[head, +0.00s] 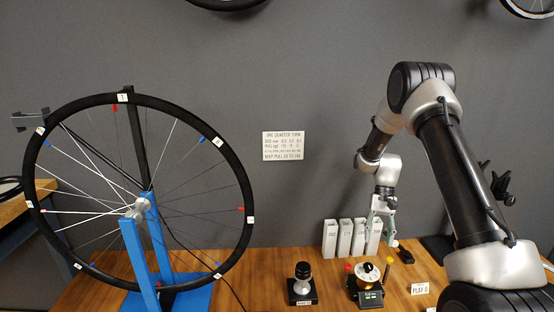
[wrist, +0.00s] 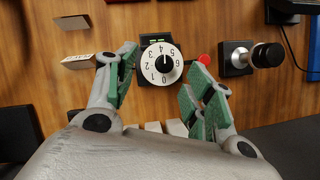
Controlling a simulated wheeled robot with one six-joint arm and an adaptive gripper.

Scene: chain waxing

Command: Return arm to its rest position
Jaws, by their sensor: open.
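My gripper (head: 383,232) hangs from my bent arm on the right of the head view, pointing down, above the wooden bench near several upright white boxes (head: 330,238). In the wrist view its two green-padded fingers (wrist: 165,75) are spread apart, with nothing held between them. A white numbered dial (wrist: 160,62) on a dark box shows between and beyond the fingertips; it also shows in the head view (head: 367,272), below the gripper. Whether any fingertip touches the boxes is unclear in the head view.
A spoked wheel (head: 250,185) stands on a blue stand (head: 131,255) at left. A black-topped knob on a dark base (head: 303,291) stands left of the dial. A small card (head: 420,289) is at right. The bench (head: 260,265) is clear between wheel and knob.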

